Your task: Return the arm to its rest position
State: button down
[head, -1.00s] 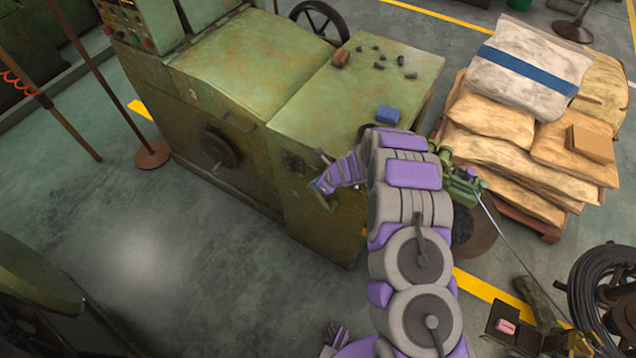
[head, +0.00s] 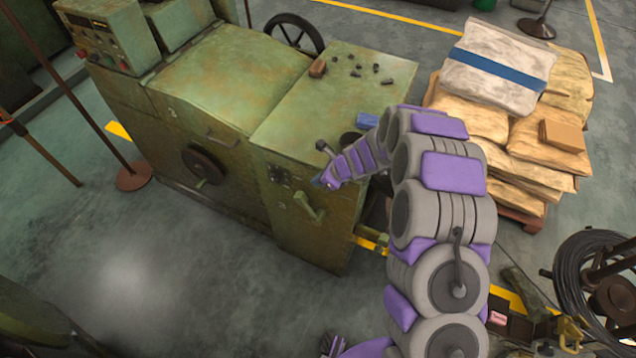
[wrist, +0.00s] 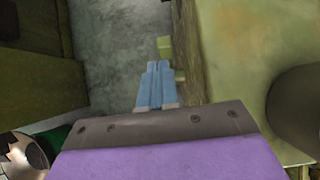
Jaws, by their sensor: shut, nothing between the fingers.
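My arm, grey and purple, rises at the right of centre in the head view and bends left toward the green machine (head: 300,245). My gripper (head: 326,183) is at its end, in front of the machine's right-hand section, near a dark knob and a green crank handle (head: 310,207). In the wrist view my gripper (wrist: 156,75) shows as two blue fingers closed together with nothing between them. They point toward a green part above the concrete floor. From these views I cannot tell whether the fingers touch the handle.
The machine's top holds a blue block (head: 367,121), a brown block (head: 317,68) and several small dark pieces. A pallet of sacks (head: 500,70) stands at the right. A coil of black cable (head: 590,265) is at the lower right. A post on a round base (head: 134,177) stands left; floor (head: 190,280) in front is clear.

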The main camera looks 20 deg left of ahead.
jog(key=shift+a, duration=0.15)
jog(key=shift+d+r, duration=0.15)
jog(key=shift+d, duration=0.2)
jog(key=s+d+r+n+g+h+b, duration=0.1)
jog(key=s+d+r+n+b, duration=0.1)
jog(key=s+d+r+n, duration=0.55)
jog(key=s+d+r+n+g+b, duration=0.15)
jog(key=s+d+r+n, duration=0.3)
jog(key=r, duration=0.55)
jog(key=s+d+r+n+h+b, duration=0.2)
jog(key=s+d+n+h+b, duration=0.2)
jog(key=s+d, duration=1.9)
jog(key=s+n+h, duration=0.1)
jog(key=n+h, duration=0.1)
jog(key=n, duration=0.1)
jog(key=shift+d+r+b, duration=0.15)
jog(key=shift+r+b, duration=0.1)
jog(key=shift+b, duration=0.05)
